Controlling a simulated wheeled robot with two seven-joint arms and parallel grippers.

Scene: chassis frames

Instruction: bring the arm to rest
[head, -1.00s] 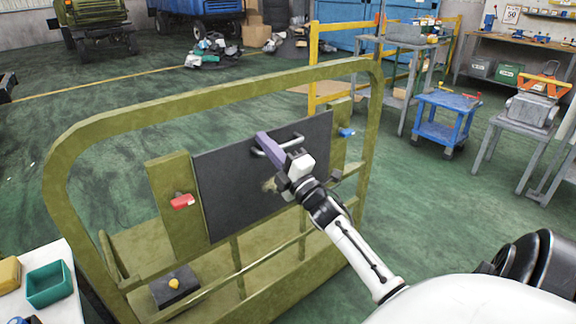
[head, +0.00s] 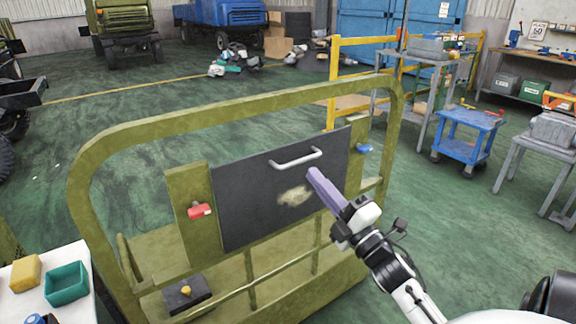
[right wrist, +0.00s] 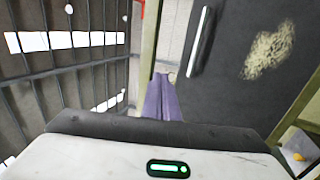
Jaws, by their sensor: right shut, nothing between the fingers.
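My right gripper (head: 314,174) is shut and empty, its purple fingers together. It is in front of a dark panel (head: 240,200) on an olive chassis frame (head: 150,125), apart from the panel's silver handle (head: 296,158). In the right wrist view the shut fingers (right wrist: 162,80) point past the panel (right wrist: 235,100), with the handle (right wrist: 200,42) to their right. A pale worn patch (head: 294,196) marks the panel. My left gripper is not in view.
A red latch (head: 199,210) and a blue latch (head: 363,149) sit either side of the panel. A white table (head: 75,300) with a teal bin (head: 66,284) stands at the lower left. A blue cart (head: 468,130) stands at the right. Green floor lies open between.

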